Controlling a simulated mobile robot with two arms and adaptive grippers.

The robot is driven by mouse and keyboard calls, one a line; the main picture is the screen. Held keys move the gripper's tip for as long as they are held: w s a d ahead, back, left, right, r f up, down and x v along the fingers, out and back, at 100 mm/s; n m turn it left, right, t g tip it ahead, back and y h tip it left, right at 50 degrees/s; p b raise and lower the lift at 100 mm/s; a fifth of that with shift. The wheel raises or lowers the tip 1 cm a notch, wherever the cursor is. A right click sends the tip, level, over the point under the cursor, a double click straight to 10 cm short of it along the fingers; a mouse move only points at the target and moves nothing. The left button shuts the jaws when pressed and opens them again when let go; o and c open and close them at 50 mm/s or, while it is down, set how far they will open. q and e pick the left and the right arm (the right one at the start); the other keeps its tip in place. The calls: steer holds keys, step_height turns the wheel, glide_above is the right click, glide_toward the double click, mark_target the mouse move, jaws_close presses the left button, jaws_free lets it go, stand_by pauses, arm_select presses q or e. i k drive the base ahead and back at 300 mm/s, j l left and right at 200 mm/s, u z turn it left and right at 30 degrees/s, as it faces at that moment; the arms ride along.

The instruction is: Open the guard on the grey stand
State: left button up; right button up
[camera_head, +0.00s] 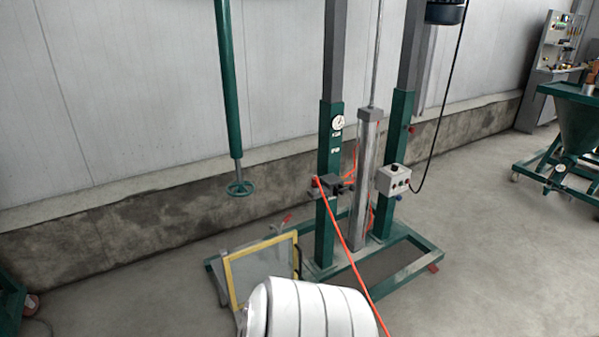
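I cannot tell whether the panel is open or closed. Neither of my grippers is in view.
A green frame (328,185) with a metal cylinder (367,190), control box (392,180) and orange hose (345,245) stands right of the panel. A green pole with a handwheel (240,188) hangs above left.

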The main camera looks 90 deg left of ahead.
mark_target(293, 234)
steer(key=u, duration=3.05)
